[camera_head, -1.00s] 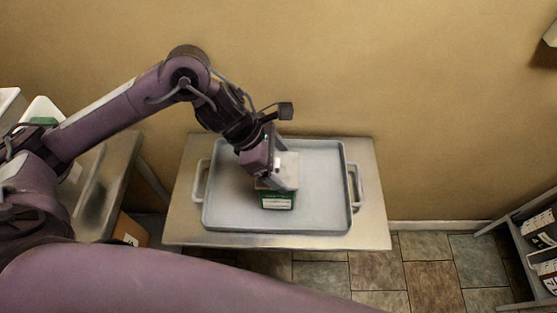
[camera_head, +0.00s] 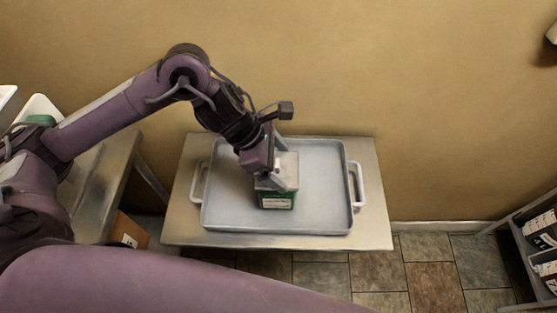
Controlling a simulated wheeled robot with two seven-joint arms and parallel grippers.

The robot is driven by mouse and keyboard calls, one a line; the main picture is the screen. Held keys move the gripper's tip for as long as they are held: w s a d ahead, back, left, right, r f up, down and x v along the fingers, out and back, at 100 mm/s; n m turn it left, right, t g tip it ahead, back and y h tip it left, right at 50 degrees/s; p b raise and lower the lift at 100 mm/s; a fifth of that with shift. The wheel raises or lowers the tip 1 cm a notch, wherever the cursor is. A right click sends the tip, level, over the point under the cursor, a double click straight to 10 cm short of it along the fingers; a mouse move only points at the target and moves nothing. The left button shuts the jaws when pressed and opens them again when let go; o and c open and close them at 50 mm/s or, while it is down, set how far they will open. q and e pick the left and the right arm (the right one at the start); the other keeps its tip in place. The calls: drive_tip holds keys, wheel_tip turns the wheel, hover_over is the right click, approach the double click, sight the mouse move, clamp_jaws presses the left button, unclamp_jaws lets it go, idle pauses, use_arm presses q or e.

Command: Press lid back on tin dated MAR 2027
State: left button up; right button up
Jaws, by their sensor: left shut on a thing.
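A green tin (camera_head: 276,202) with a pale label stands in the grey tray (camera_head: 320,212). A whitish lid (camera_head: 285,165) is at the top of the tin, partly hidden by my gripper. I cannot tell whether it is fully seated. The date on the label is too small to read. My left gripper (camera_head: 276,185) points down at the top of the tin and is shut on the lid. My right gripper is not in view.
The tray has white handles and rests on a small metal table (camera_head: 373,190) against the wall. Another metal table (camera_head: 108,180) stands at the left with white containers and a green item. A shelf (camera_head: 520,255) with packages is at the lower right. The tray's right half is clear.

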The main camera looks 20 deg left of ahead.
use_arm(q)
drive_tip(key=shift+f+b, duration=0.3)
drive_tip(key=shift+b, duration=0.6)
idle(0.6)
idle(0.3)
drive_tip(key=o, duration=0.9)
drive_tip(key=shift+o, duration=0.2)
drive_tip(key=shift+r, duration=0.1)
drive_tip(key=shift+r+p, duration=2.2)
drive_tip(key=shift+r, duration=1.25)
clamp_jaws()
